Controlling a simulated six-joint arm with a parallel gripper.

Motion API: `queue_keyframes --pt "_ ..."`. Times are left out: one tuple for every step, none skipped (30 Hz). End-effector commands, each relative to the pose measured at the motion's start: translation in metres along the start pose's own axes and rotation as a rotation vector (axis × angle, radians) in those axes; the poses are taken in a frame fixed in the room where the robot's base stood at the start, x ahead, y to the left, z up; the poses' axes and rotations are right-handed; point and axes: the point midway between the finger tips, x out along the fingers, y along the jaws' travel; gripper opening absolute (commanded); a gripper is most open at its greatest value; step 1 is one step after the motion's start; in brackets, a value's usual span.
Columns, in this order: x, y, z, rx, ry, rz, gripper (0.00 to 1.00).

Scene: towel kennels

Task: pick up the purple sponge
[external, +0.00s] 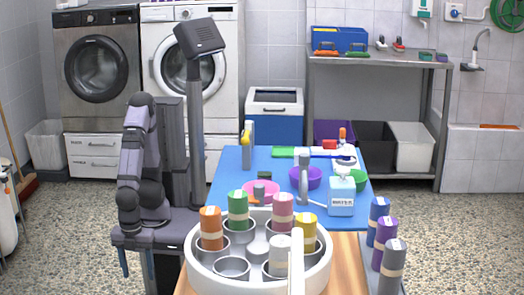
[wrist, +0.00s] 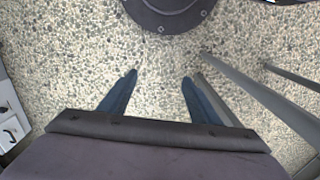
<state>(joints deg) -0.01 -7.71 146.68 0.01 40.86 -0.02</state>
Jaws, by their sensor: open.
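A small purple block (external: 442,57), which looks like the purple sponge, lies at the right end of the metal shelf table's top in the external view. A small green block (external: 425,56) lies beside it. It is too small to make out well, and no sponge shows in the wrist view. My gripper (external: 137,264) hangs low at the left, pointing down, far from the shelf. In the wrist view my gripper (wrist: 159,79) is open, with only speckled floor between its two blue fingers.
A white round carousel (external: 203,274) with rolled towels in cups stands in front. More rolled towels (external: 385,243) stand at the right.

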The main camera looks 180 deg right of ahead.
Motion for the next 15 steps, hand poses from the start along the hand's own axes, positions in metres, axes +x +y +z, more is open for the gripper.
queue_keyframes --pt "-0.010 0.000 -0.001 0.000 0.002 0.000 0.57" --pt "-0.015 0.000 -0.001 0.000 0.004 0.000 0.57" --pt "-0.022 0.000 -0.003 0.000 0.007 0.000 0.57" --pt "-0.028 0.000 -0.003 0.000 0.010 0.000 0.57" --pt "-0.035 0.000 -0.005 0.000 0.014 0.000 0.57" --pt "-0.045 0.000 -0.006 0.000 0.020 0.000 0.57" --pt "-0.052 0.000 -0.008 0.000 0.024 0.000 0.57" --pt "-0.060 0.000 -0.009 0.000 0.028 0.000 0.57" --pt "-0.071 0.000 -0.011 0.000 0.035 0.000 0.57" --pt "-0.080 0.000 -0.013 0.000 0.040 0.000 0.57" --pt "-0.088 0.000 -0.014 0.000 0.045 0.000 0.57" --pt "-0.099 0.000 -0.016 0.000 0.051 0.000 0.57" --pt "-0.107 0.000 -0.018 0.000 0.057 0.000 0.57" --pt "-0.115 0.000 -0.019 0.000 0.061 0.000 0.57" --pt "-0.125 0.000 -0.021 0.000 0.067 0.000 0.57"
